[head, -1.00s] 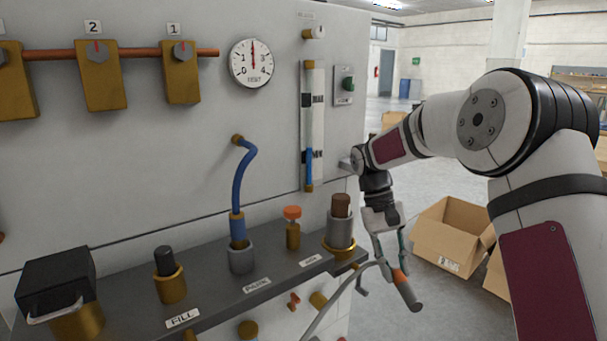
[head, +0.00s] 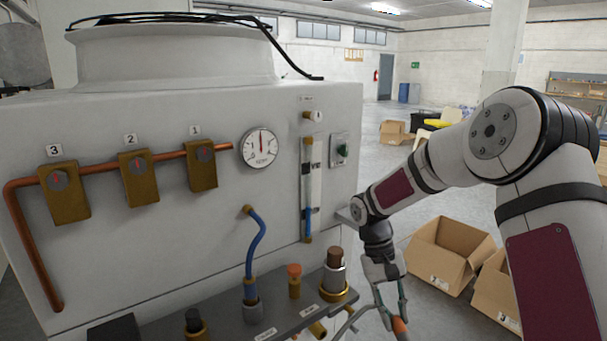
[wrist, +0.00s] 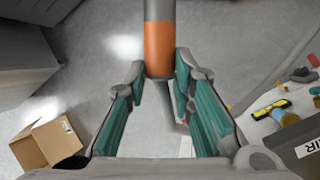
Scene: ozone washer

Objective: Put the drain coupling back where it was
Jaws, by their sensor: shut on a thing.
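The drain coupling shows as an orange-banded grey piece (wrist: 158,48) at the top of the wrist view. Its orange part also shows in the head view (head: 400,327), at the bottom edge, where its lower end is cut off. My gripper (head: 391,312) is shut on it, with a green-padded finger on either side of the orange band; the fingers (wrist: 160,72) also show in the wrist view. A grey hose (head: 353,319) runs from near the coupling toward the machine. The coupling hangs in front of the floor, right of the machine's ledge.
The washer's ledge (head: 278,325) carries a blue hose (head: 256,246) in a socket, an orange-topped valve (head: 295,280) and a brown-topped fitting in a brass collar (head: 334,270). Open cardboard boxes (head: 450,256) stand on the floor at right. Floor between machine and boxes is clear.

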